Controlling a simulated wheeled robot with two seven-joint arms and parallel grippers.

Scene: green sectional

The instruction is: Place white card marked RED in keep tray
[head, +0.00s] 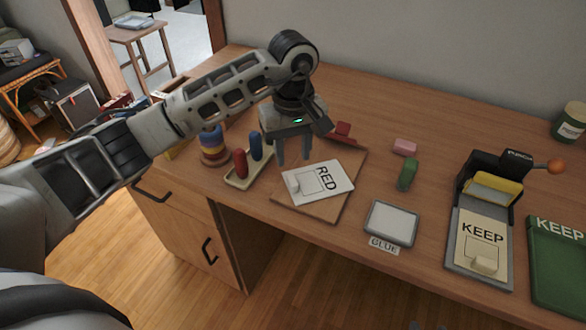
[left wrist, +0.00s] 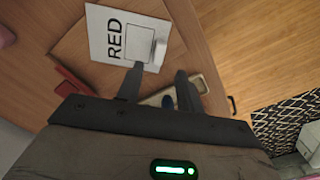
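The white card marked RED (head: 328,184) lies flat on a brown board (head: 318,210) on the desk. It has a square outline and a small raised white tab (head: 293,184) at its near left corner. My left gripper (head: 293,161) points down just behind the card, its fingers apart and empty. In the left wrist view the card (left wrist: 103,28) lies just beyond the open fingertips (left wrist: 160,72). The green tray marked KEEP (head: 556,262) is at the far right, partly cut off by the frame. My right gripper is not in view.
A peg holder (head: 238,183) and ring stack (head: 213,147) stand left. A green tin (head: 571,122) stands back right.

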